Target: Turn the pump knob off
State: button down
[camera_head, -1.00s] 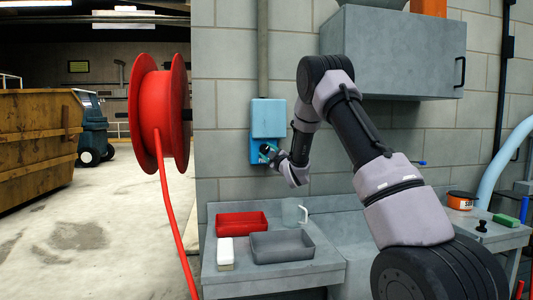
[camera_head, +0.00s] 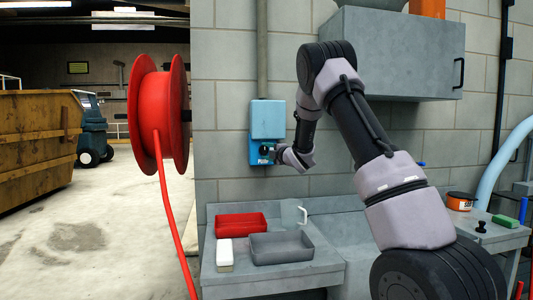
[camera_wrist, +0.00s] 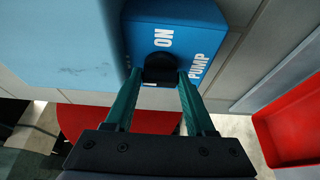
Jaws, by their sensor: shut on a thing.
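The pump switch box (camera_head: 267,119) is blue and fixed to the block wall, with a lighter blue upper part. Its black knob (camera_wrist: 160,68) is on the lower face, beside white "ON" and "PUMP" lettering in the wrist view. My gripper (camera_wrist: 159,76) has its two teal fingers on either side of the knob and is shut on it. In the head view my gripper (camera_head: 274,153) reaches the box from the right. The knob's pointer direction is not clear, and lettering near the fingers is partly hidden.
A red hose reel (camera_head: 158,112) stands left of the box. Below, a grey bench (camera_head: 222,283) holds a red tray (camera_head: 241,234), a grey tray (camera_head: 282,260), a white block (camera_head: 225,251) and a clear jug (camera_head: 292,213). A grey cabinet (camera_head: 400,55) hangs at upper right.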

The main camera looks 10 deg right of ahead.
dwell(0.4)
jog(key=shift+c, duration=1.4)
grip_release()
jog(key=shift+s, duration=0.1)
jog(key=v, duration=1)
jog(key=shift+s+d, duration=0.15)
jog(key=shift+s, duration=0.15)
